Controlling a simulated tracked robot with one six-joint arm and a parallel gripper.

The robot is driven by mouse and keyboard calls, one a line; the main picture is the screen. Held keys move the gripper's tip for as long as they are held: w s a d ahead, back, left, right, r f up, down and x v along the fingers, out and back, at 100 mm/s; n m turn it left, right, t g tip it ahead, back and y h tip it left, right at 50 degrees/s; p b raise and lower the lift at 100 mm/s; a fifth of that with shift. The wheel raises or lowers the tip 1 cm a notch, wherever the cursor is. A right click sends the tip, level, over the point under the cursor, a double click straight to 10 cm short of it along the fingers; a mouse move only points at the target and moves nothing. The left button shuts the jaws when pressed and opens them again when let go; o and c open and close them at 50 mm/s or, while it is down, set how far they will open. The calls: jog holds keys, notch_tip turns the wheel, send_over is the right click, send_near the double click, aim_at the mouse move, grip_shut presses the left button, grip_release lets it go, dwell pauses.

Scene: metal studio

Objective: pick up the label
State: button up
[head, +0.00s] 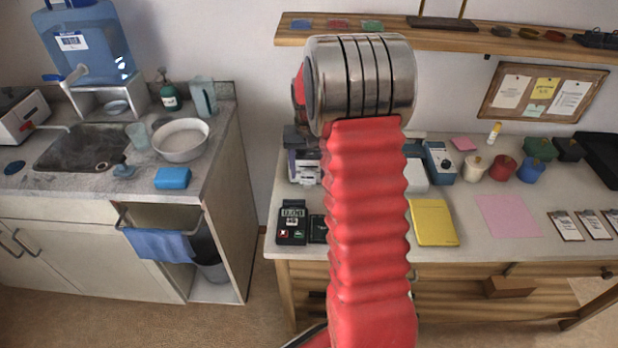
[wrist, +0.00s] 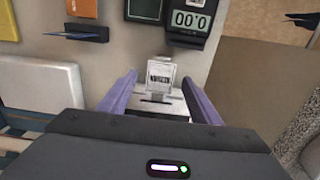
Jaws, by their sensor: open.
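The label (wrist: 160,75) is a small white tag with dark print, standing out of a light printer-like device (wrist: 172,104) in the wrist view. My gripper (wrist: 160,78) is open, with one purple finger to the left of the label and one to the right. There is a visible gap on each side. The lower part of the device is hidden behind my gripper body. In the head view a white and dark device (head: 304,166) shows to the left of my red arm; no label can be made out there, and my gripper is hidden.
A yellow folder (head: 433,222) and pink sheet (head: 508,219) lie to the right. A sink counter (head: 85,192) stands left across a gap.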

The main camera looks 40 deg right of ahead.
jog(key=shift+f, duration=0.25)
dwell(0.9)
jog(key=shift+c, duration=0.5)
jog(key=c, duration=1.1)
